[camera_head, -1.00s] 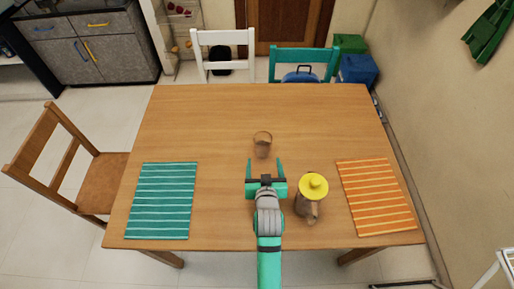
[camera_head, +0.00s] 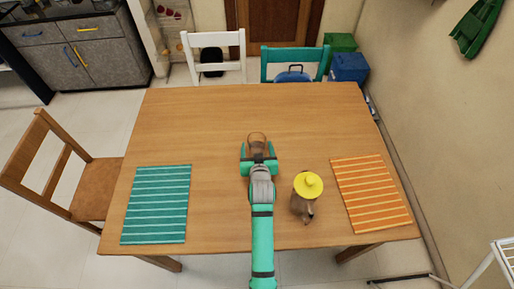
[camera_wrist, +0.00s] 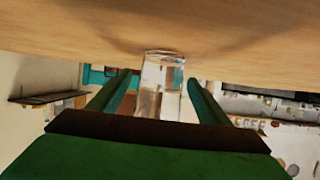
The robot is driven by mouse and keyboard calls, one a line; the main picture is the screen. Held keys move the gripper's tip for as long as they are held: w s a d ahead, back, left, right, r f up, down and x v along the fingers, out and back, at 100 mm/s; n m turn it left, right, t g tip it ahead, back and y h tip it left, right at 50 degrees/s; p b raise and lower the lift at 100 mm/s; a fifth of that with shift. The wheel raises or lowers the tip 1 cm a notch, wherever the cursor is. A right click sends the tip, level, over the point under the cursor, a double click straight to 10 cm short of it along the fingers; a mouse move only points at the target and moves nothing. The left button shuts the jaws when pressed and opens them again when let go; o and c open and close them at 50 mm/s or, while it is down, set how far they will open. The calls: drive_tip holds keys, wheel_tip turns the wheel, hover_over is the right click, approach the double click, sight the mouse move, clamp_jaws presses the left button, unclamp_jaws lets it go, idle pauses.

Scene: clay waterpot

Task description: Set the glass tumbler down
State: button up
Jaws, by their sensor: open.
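The clear glass tumbler (camera_head: 257,138) stands upright on the wooden table (camera_head: 210,120), near its middle. It also shows in the wrist view (camera_wrist: 161,75), which sees the table inverted at the top, with the glass base against it. My gripper (camera_head: 258,150) is open, with one green finger on each side of the tumbler. In the wrist view a gap shows between each finger and the glass. My gripper hides part of the tumbler's lower side in the head view.
A brown clay pot with a yellow lid (camera_head: 308,184) stands to the right of my arm. A teal striped mat (camera_head: 157,205) lies at left and an orange striped mat (camera_head: 371,193) at right. The table's far half is clear. Chairs stand at the left and far edges.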

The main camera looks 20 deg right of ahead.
sight(256, 138)
drive_tip(key=c, duration=1.5)
drive_tip(key=shift+o, duration=0.2)
drive_tip(key=shift+w+r, duration=0.2)
drive_tip(key=shift+s+d+r, duration=0.15)
drive_tip(key=shift+r, duration=0.3)
drive_tip(key=shift+s+a+r, duration=0.1)
drive_tip(key=shift+a+r, duration=0.15)
drive_tip(key=shift+r, duration=0.8)
drive_tip(key=w+r+v, duration=0.1)
drive_tip(key=r+v, duration=0.2)
drive_tip(key=v, duration=1.3)
drive_tip(key=shift+r, duration=0.2)
